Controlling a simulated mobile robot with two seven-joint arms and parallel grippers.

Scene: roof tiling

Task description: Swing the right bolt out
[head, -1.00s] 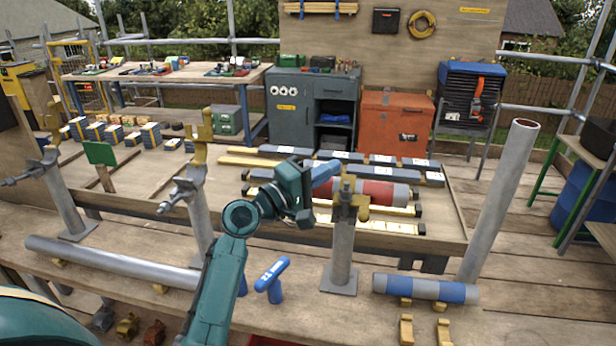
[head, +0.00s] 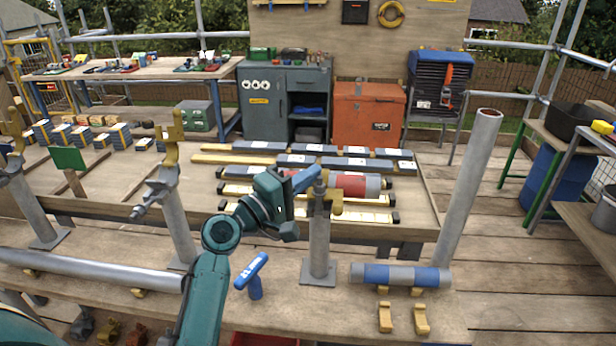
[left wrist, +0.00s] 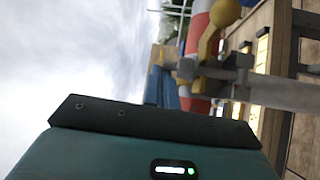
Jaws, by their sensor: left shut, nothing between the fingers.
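The right post (head: 319,245) stands upright on a square foot and carries a brass-coloured coupler (head: 336,200) with grey bolt parts. My left gripper (head: 308,180) has shut blue fingers beside the top left of this coupler, with nothing held. In the left wrist view the blue fingers (left wrist: 160,88) reach up close to the grey bolt parts (left wrist: 215,68) and the brass-coloured flap (left wrist: 208,45). I cannot tell whether they touch. The bolt is partly hidden in the head view. My right gripper is not in view.
A middle post (head: 175,220) with a raised coupler flap stands to the left. A blue T-handled tool (head: 255,272) stands in front. A grey tube with blue bands (head: 400,275) lies at right, near a leaning tube (head: 468,190). Beams and a red-and-grey cylinder (head: 350,184) lie behind.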

